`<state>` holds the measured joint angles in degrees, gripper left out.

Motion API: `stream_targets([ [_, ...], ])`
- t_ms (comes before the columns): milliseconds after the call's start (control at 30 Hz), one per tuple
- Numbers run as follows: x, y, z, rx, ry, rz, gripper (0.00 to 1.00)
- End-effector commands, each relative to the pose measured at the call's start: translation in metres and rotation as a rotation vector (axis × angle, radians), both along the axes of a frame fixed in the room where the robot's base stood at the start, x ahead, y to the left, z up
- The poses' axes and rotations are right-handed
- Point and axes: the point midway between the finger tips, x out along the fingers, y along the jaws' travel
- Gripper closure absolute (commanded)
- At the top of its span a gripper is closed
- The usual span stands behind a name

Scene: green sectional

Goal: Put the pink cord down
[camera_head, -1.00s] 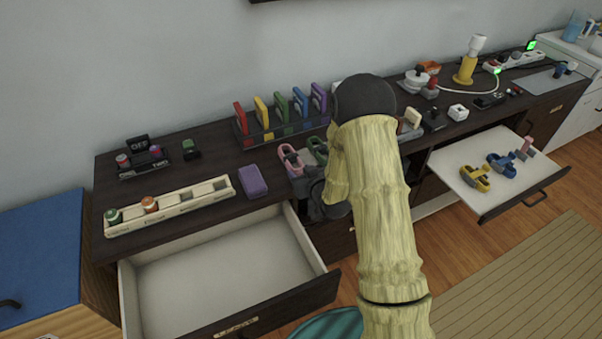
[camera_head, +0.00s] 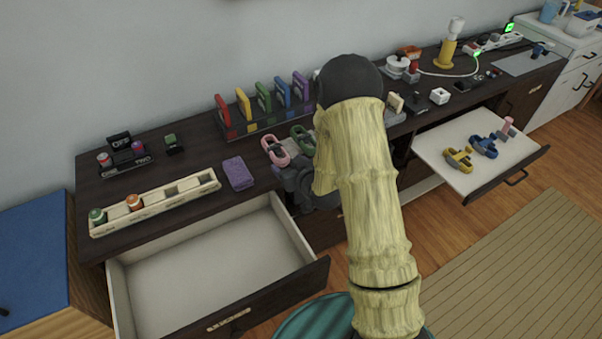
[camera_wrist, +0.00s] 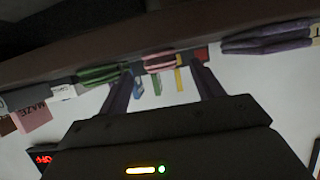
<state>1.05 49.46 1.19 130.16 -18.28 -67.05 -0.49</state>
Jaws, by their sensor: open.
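My gripper (camera_head: 294,178) is low in front of the counter edge, just below the pink cord and partly hidden by my arm. In the wrist view, my gripper (camera_wrist: 163,82) is open, with its two fingers apart. The pink cord (camera_wrist: 159,63) shows between and beyond the fingertips; I cannot tell whether they touch it. The green cord (camera_wrist: 100,75) is beside the left finger.
An open, empty drawer (camera_head: 210,270) juts out below. A rack of coloured cases (camera_head: 265,118) stands behind.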

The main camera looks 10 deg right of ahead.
Motion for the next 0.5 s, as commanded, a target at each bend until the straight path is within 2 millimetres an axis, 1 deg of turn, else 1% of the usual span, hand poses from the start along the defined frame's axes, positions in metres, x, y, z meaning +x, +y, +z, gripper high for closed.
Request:
stream_targets([
  [33,-0.008,-0.003,0.004,0.0,0.002,-0.002,0.33],
  [300,-0.053,-0.019,0.023,0.0,0.001,-0.004,0.33],
  [367,-0.063,-0.022,0.027,-0.001,0.001,-0.003,0.33],
  [400,-0.069,-0.023,0.033,0.0,0.003,-0.003,0.33],
  [500,-0.08,-0.027,0.037,0.001,0.003,-0.003,0.33],
])
